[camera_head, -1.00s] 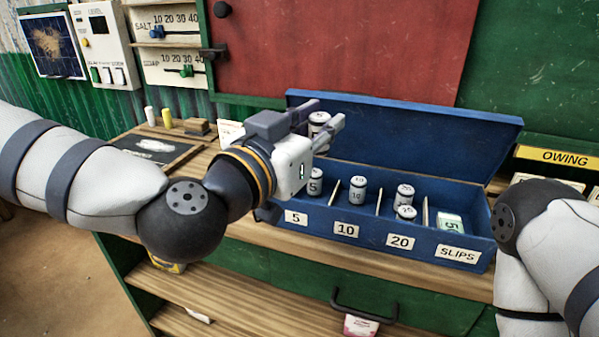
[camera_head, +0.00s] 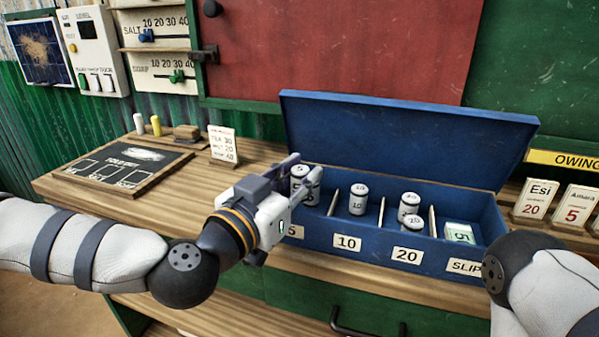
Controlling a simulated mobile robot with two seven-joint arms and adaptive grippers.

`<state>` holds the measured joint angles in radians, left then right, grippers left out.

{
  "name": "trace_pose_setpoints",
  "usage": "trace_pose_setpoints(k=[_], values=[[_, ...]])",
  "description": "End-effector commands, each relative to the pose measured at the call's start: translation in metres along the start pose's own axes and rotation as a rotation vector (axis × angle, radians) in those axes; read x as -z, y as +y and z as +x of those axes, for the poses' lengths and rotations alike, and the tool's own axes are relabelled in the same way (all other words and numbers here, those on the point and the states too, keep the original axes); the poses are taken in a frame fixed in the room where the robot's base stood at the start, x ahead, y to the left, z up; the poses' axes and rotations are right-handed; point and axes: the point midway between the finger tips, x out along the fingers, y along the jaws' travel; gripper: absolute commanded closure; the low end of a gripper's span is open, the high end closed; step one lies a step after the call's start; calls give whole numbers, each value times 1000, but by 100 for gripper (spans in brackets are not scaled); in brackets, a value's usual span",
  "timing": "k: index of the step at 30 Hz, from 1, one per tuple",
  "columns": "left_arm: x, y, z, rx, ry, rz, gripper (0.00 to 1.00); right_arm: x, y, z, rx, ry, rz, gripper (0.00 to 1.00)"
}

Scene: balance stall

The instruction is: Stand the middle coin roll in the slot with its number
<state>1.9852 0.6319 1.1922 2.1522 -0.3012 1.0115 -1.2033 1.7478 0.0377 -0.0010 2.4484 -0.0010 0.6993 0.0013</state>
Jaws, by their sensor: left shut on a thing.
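The blue coin box (camera_head: 340,262) stands open on the counter, with slots labelled 5, 10 and 20 and a slips slot. My left gripper (camera_head: 301,174) is shut on a white coin roll (camera_head: 299,171) at the slot marked 5. The roll is upright and its top seems to read 5; the fingers hide part of it. Another roll (camera_head: 313,190) stands close beside it in that slot. I cannot tell whether the held roll touches the floor. A roll (camera_head: 358,199) stands in the 10 slot and two rolls (camera_head: 409,204) in the 20 slot. My right gripper is out of view.
Thin dividers (camera_head: 381,213) separate the slots. A green slip (camera_head: 459,233) lies in the slips slot. The raised lid (camera_head: 400,135) stands behind the slots. A board (camera_head: 122,174) and a price card (camera_head: 223,144) are on the left; name cards (camera_head: 537,200) are on the right.

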Motion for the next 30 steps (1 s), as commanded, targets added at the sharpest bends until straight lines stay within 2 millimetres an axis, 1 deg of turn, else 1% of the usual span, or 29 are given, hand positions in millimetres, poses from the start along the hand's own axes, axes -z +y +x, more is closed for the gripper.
trace_pose_setpoints(k=[8, 9, 11, 20, 23, 24, 26, 30], values=[[-6, 0, 0, 0, 2, 0, 100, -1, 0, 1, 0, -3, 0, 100], [-6, 0, 0, 0, 0, 0, 70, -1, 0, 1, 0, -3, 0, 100], [-6, 0, 0, 0, 0, 0, 57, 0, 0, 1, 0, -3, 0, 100], [-5, 0, 0, 0, 0, -1, 57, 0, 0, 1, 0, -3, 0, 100], [5, 0, 0, 0, 3, 0, 57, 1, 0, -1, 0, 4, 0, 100], [9, 0, -3, -2, 2, 0, 57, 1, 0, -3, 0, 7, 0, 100], [8, 0, -18, -1, 1, 2, 57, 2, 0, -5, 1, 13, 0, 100], [9, 0, -61, -2, 2, 2, 57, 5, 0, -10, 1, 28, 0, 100]])
